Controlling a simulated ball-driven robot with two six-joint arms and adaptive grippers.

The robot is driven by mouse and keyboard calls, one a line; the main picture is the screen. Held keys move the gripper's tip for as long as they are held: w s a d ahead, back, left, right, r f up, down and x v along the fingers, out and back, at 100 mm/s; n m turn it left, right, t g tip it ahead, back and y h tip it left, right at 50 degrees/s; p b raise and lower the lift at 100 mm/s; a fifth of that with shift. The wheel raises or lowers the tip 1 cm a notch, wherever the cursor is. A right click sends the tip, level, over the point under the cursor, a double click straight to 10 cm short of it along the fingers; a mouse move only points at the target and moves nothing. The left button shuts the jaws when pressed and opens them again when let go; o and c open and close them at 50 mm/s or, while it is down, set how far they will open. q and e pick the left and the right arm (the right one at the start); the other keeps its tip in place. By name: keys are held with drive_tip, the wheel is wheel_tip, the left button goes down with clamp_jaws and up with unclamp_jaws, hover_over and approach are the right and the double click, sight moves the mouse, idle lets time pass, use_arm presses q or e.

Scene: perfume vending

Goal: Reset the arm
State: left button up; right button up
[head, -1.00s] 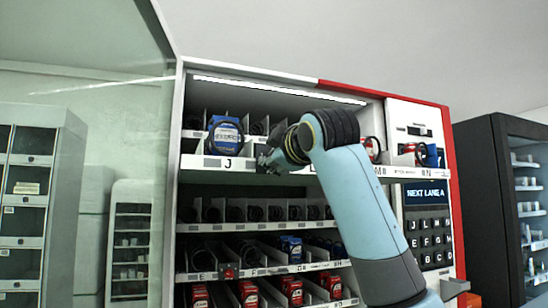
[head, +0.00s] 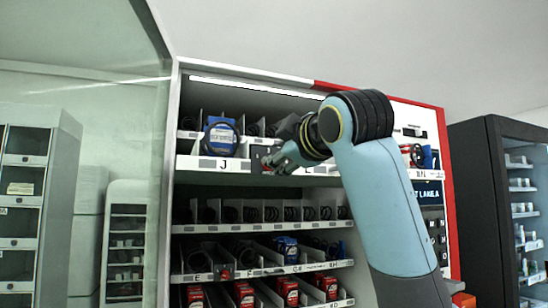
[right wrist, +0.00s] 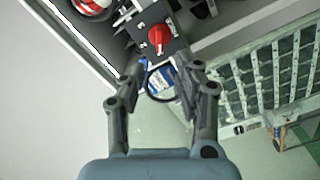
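My right arm reaches up in front of the vending machine in the head view, and its gripper (head: 280,160) is at the front of the top shelf, right of label J. In the right wrist view the gripper's fingers (right wrist: 160,78) are apart with nothing held between them. A dark plate with a red knob (right wrist: 158,38) lies just beyond the fingertips; the knob also shows by the fingers in the head view (head: 267,170). A blue and white package (right wrist: 160,82) shows behind the finger gap. My left gripper is not in view.
A blue round-fronted package (head: 221,137) stands in top-shelf lane J. Lower shelves hold blue and red packages (head: 243,295). A glass door (head: 95,110) stands open at left. A black cabinet (head: 485,200) stands at right. The keypad is partly behind my arm.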

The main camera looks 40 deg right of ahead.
drive_tip(key=shift+s+a, duration=0.1)
drive_tip(key=shift+s, duration=0.25)
